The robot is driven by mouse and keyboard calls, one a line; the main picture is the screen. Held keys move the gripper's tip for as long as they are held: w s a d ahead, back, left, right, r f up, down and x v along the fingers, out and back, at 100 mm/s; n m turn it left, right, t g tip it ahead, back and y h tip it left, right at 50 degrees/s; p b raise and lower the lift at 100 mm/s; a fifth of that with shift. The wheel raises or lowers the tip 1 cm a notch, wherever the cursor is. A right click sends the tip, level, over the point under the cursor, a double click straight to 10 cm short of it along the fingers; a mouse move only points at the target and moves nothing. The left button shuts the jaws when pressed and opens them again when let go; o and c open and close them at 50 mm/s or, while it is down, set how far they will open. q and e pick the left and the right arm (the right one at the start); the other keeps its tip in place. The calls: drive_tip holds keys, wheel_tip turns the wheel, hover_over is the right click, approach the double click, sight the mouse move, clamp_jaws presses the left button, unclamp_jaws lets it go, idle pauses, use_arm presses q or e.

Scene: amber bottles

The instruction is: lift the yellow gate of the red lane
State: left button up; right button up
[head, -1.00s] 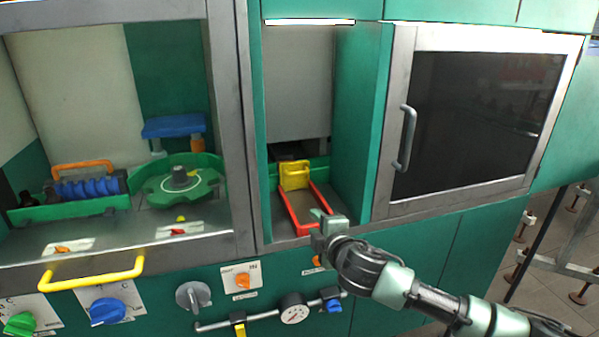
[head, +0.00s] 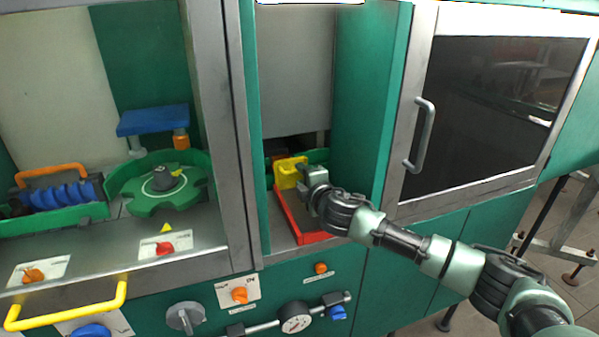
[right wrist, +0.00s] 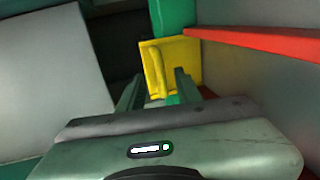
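The yellow gate (head: 287,174) stands at the far end of the red lane (head: 286,217), inside the open bay of the green cabinet. My right gripper (head: 304,170) reaches over the lane, close to the gate's front. In the right wrist view, the yellow gate (right wrist: 183,55) faces me with its upright bar handle (right wrist: 157,70). My right gripper (right wrist: 160,85) has its two fingers apart, with the handle showing in the gap between them. I cannot tell whether they touch it. The red lane's wall (right wrist: 265,42) runs at the upper right. My left gripper is not in view.
A steel post (head: 218,130) and a green side wall (head: 362,110) flank the bay. A glass door (head: 500,110) with a grey handle is at the right. At the left are a green turntable (head: 160,200) and a yellow rail (head: 70,312).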

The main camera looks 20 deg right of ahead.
sight(293, 178)
drive_tip(key=shift+w+f, duration=0.15)
drive_tip(key=shift+w, duration=0.8)
drive_tip(key=shift+w+f, duration=0.1)
drive_tip(key=shift+w, duration=0.05)
drive_tip(key=c, duration=0.7)
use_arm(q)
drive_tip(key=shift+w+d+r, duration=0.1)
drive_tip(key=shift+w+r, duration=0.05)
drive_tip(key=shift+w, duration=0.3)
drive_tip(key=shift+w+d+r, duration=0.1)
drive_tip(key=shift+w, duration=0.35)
use_arm(e)
clamp_jaws()
drive_tip(key=shift+f, duration=0.15)
